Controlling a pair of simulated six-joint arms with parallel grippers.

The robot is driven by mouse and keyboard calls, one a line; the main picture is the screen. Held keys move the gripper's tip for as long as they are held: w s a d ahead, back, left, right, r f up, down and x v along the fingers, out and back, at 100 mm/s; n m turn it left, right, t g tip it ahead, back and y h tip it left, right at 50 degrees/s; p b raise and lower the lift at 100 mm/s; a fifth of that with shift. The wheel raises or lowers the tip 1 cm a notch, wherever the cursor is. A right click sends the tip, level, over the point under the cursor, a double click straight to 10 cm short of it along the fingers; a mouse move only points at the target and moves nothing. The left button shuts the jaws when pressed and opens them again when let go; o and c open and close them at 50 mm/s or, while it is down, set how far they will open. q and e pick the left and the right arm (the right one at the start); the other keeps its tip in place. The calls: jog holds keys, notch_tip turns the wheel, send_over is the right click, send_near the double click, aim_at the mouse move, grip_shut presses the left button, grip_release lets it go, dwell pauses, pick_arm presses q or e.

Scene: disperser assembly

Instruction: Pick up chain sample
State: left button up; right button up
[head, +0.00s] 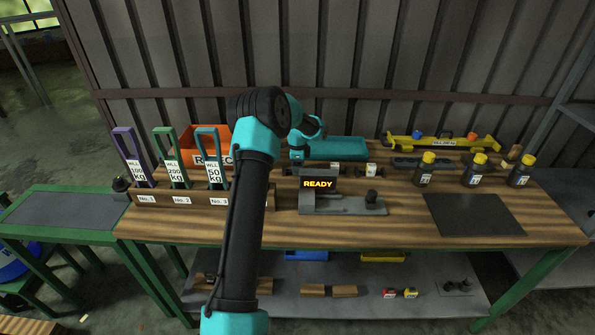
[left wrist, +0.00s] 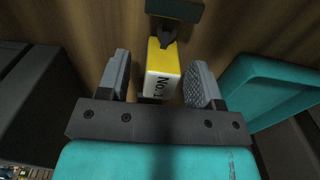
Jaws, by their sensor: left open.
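The fingers are open, one on each side, with gaps visible. In the head view my left arm reaches over the bench, and its teal wrist (head: 298,146) points down behind the READY display; the fingertips are hidden. Small white-labelled pieces (head: 371,170) lie nearby. My right gripper is not in view.
A READY display device (head: 318,184) stands in front of the wrist. A teal tray (head: 340,148) lies behind it. An orange bin (head: 205,138) and labelled slings (head: 168,160) are left. Dark bottles (head: 425,170) and a dark mat (head: 474,214) are right.

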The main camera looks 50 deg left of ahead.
pick_arm(q)
jog(key=shift+f, duration=0.25)
grip_shut()
dwell(0.7)
